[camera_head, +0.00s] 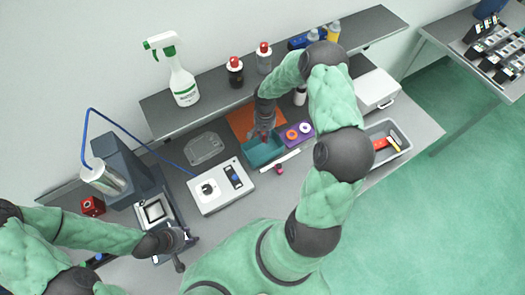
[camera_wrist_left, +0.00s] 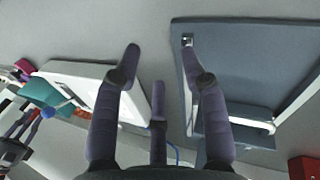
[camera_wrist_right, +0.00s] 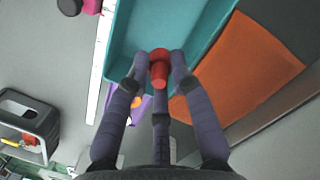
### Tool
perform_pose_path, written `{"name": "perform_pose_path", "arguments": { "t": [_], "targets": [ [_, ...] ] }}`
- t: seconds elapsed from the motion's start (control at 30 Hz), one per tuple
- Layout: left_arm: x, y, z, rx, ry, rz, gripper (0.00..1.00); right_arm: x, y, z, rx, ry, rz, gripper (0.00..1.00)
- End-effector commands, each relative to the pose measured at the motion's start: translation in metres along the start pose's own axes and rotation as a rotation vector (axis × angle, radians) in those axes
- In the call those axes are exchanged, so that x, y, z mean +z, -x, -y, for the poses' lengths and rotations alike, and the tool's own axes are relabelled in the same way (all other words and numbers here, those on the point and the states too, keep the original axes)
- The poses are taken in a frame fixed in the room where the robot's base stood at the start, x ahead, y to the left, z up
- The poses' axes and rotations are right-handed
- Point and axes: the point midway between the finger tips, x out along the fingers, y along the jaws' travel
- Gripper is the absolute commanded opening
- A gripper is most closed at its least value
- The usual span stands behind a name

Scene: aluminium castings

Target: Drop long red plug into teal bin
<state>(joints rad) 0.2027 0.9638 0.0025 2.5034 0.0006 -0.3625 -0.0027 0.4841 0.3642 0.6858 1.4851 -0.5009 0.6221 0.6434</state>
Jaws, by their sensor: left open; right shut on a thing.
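The long red plug (camera_wrist_right: 159,72) is held between the fingertips of my right gripper (camera_wrist_right: 160,62), which is shut on it. In the right wrist view the plug lies over the teal bin (camera_wrist_right: 120,50), whose inside looks empty where it shows. In the head view my right gripper (camera_head: 263,130) is at the teal bin (camera_head: 262,156) from above. I cannot tell exactly how high the plug is over the bin floor. My left gripper (camera_head: 180,243) is open and empty near the grey machine; its spread fingers show in the left wrist view (camera_wrist_left: 160,65).
A white scale (camera_head: 220,187) is to the left. A grey tray (camera_head: 388,140) with red and yellow items is at the right. A shelf with bottles runs along the back.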

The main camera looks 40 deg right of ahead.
Motion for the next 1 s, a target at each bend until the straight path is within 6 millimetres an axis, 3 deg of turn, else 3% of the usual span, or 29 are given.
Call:
{"name": "perform_pose_path", "arguments": {
  "t": [0.13,0.43,0.47,0.53,1.0],
  "targets": [
    [-0.0003,-0.0062,0.0022,0.0,0.0,0.0,0.43,-0.0013,-0.0131,0.0,0.0,0.0,0.001,0.13],
    [-0.0004,-0.0061,0.0021,0.0,0.0,0.0,0.43,-0.0017,-0.0144,-0.0001,0.0,-0.001,0.0,0.13],
    [-0.0004,-0.0061,0.0021,0.0,0.0,0.0,0.43,-0.0017,-0.0143,-0.0001,0.0,-0.001,0.0,0.29],
    [-0.0004,-0.0061,0.0022,0.0,0.0,0.0,0.43,-0.0017,-0.0143,-0.0001,0.0,-0.001,0.0,0.49],
    [-0.0004,-0.0039,0.0014,0.0,0.0,-0.001,0.43,-0.0013,-0.0098,0.0,0.0,-0.001,0.0,0.51]
  ]
}}
